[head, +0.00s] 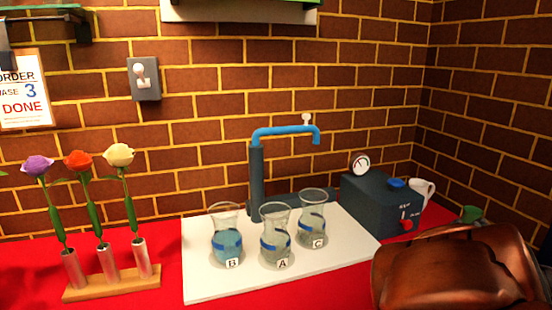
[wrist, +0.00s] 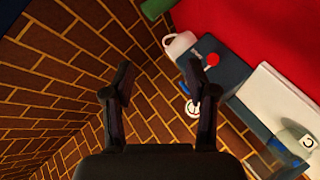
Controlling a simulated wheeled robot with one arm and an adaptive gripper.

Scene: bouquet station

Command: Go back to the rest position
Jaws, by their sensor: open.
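In the wrist view my gripper (wrist: 158,80) is open, with nothing between its two dark fingers. The brick wall shows behind the fingers. The dark box with the gauge (wrist: 228,68) is just right of the fingers in that view, apart from them. Vase C (wrist: 290,145) is at the lower right there. In the head view, vase B (head: 227,245), vase A (head: 275,250) and vase C (head: 313,230) stand upright on a white board (head: 210,287). Vase B holds blue liquid. I cannot make out my gripper in the head view.
A blue tap (head: 285,130) rises behind the vases. A wooden rack (head: 110,284) holds a purple, an orange and a cream rose at the left. A white mug (head: 422,190) stands by the dark box (head: 378,207). A switch (head: 143,79) is on the brick wall.

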